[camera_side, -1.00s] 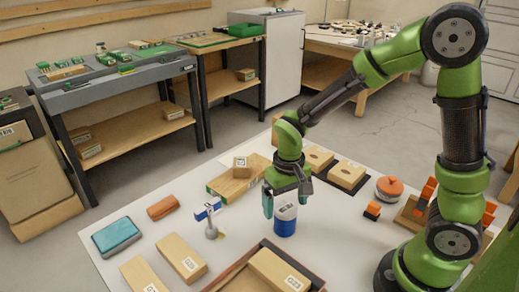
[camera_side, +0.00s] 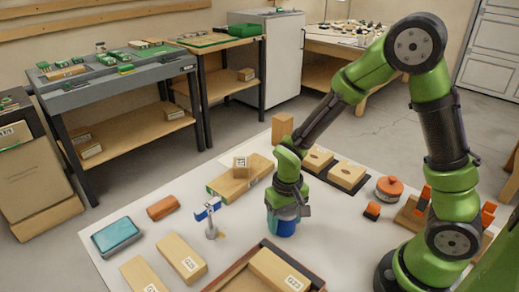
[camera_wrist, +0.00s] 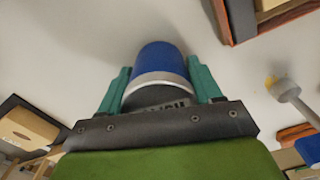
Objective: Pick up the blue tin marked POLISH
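The blue tin (camera_side: 284,228) stands upright on the white tabletop, with a white band and a dark end. It also shows in the wrist view (camera_wrist: 160,60), where the lettering is partly hidden and cannot be read in full. My gripper (camera_side: 287,212) is lowered over the tin and hides its upper part in the side view. In the wrist view my gripper's teal fingers (camera_wrist: 160,85) lie on either side of the tin, close against it. I cannot tell whether they press on it.
A wooden tray (camera_side: 229,277) holding a block lies in front of the tin. Wooden blocks (camera_side: 240,182) lie behind, and an orange-lidded round container (camera_side: 389,188) is to the right. Bare tabletop surrounds the tin.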

